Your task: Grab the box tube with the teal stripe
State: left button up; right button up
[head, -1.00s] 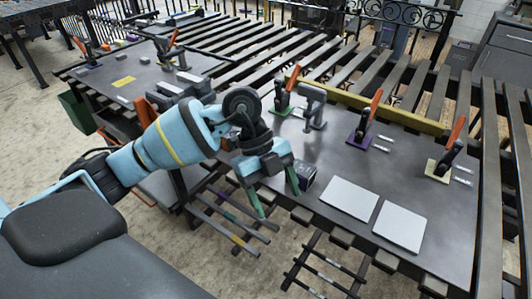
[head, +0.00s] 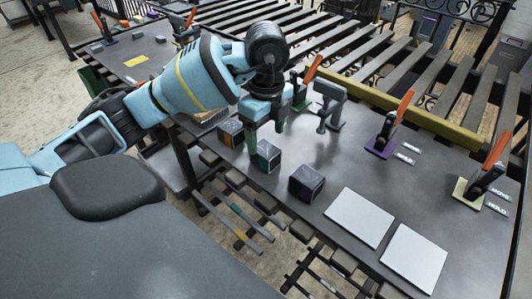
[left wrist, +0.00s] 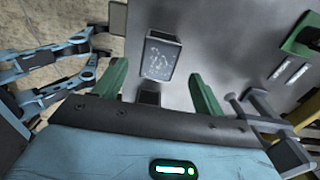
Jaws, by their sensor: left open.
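Three short dark block-like pieces stand along the table's near edge: one with an orange face (head: 230,133), one with a teal-green edge (head: 265,157), and one with a purple edge (head: 306,183). Several long dark bars (head: 240,218) with coloured bands lie low beside the table; one band looks green-teal. My left gripper (head: 266,132) is open above the table, just behind the teal-edged block. In the left wrist view its green fingers (left wrist: 160,78) are apart, with a dark patterned block (left wrist: 160,58) showing between them; its stripe cannot be made out. My right gripper is out of view.
Toggle clamps with orange handles (head: 388,128) and a grey post (head: 328,105) stand towards the back. Two pale plates (head: 359,217) lie at the near right. The table middle (head: 345,160) is clear.

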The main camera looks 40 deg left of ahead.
aim_at(265, 148)
pick_arm(q)
jog(key=shift+s+f, duration=0.1)
jog(key=shift+f, duration=2.45)
jog(key=c, duration=1.2)
